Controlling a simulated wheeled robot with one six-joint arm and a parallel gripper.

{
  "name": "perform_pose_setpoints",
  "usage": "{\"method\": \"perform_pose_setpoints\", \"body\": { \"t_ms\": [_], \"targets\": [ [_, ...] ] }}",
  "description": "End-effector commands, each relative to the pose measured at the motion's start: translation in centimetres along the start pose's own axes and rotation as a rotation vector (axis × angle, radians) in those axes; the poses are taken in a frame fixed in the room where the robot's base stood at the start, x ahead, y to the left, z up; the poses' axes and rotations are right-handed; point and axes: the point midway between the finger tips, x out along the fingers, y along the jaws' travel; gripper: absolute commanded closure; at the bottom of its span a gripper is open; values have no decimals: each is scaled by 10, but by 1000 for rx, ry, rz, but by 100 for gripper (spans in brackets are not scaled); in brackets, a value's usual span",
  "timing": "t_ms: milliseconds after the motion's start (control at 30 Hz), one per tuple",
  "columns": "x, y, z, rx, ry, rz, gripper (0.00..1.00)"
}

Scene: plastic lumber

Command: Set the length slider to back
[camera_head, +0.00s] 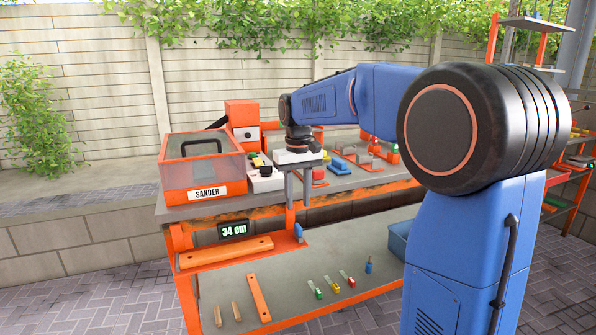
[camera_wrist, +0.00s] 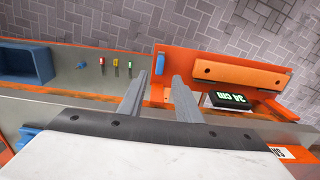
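The likely length slider is a small blue knob (camera_head: 299,232) at the right end of an orange ledge (camera_head: 285,244) on the bench front. It also shows in the wrist view (camera_wrist: 160,62), in line with the gap between my fingertips. My gripper (camera_head: 298,203) points down above the knob, with its two grey fingers apart and nothing between them. In the wrist view my gripper (camera_wrist: 160,80) also shows spread fingers. I see no contact with the knob. A display (camera_head: 233,230) beside the ledge reads 34 cm.
An orange board (camera_head: 226,252) lies on the ledge left of the knob. The sander box (camera_head: 202,168) and other tools stand on the bench top. The lower shelf (camera_head: 345,255) holds several small coloured tools and a blue bin (camera_head: 398,240).

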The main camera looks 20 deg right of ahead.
Motion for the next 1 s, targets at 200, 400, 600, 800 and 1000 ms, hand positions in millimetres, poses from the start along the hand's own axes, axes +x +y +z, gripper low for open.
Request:
{"method": "perform_pose_setpoints", "body": {
  "t_ms": [200, 400, 600, 800, 1000],
  "targets": [
    [-45, 0, -1, 0, 3, 0, 69],
    [-75, 0, 0, 0, 2, 0, 69],
    [-90, 0, 0, 0, 1, 0, 69],
    [-92, 0, 0, 0, 1, 0, 69],
    [-92, 0, 0, 0, 1, 0, 69]
  ]
}}
